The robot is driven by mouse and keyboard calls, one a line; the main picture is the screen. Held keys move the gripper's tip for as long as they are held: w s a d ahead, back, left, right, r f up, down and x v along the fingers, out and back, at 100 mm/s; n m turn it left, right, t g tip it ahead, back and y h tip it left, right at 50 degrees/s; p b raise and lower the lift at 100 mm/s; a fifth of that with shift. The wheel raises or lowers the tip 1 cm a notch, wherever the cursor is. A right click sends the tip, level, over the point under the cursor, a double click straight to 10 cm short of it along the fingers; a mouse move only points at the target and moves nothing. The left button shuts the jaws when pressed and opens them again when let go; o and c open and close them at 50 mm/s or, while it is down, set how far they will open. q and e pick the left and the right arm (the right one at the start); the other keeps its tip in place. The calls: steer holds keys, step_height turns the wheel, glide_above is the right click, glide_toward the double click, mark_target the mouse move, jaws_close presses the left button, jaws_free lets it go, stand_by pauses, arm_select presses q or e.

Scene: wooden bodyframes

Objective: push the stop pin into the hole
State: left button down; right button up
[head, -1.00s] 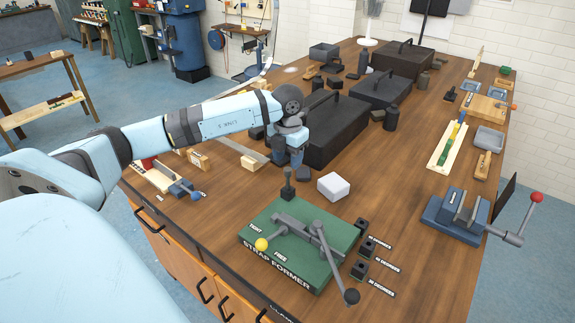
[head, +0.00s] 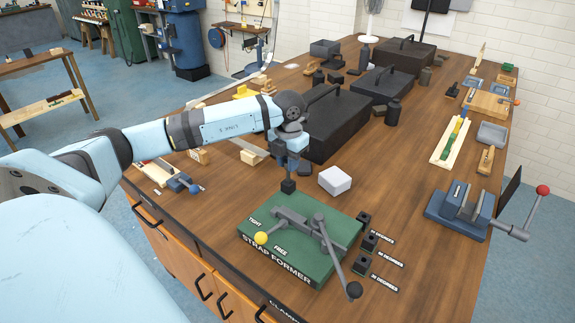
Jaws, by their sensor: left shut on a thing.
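My left gripper (head: 290,168) points down at the plate's back-left corner. It is shut on the upper part of the dark stop pin, which its fingers mostly hide. A black block (head: 288,187) shows just below the fingers, where the pin stands. Three black blocks (head: 364,217) with DEGREES labels line the plate's right side. I cannot make out which hole is meant. My right gripper is not in view.
A white block (head: 335,181) stands close to the right of my left gripper. A dark toolbox (head: 338,125) is behind it. A blue vise (head: 458,212) with a red-knobbed handle is at the right. The table right of the labels is clear.

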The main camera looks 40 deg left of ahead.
arm_select(q)
steer(key=shift+r, duration=0.55)
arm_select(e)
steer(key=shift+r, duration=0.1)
arm_select(q)
steer(key=shift+r+p, duration=0.15)
steer(key=shift+p, duration=0.2)
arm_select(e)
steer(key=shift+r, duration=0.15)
arm_select(q)
steer(key=shift+r+p, duration=1.05)
steer(key=shift+r, duration=0.85)
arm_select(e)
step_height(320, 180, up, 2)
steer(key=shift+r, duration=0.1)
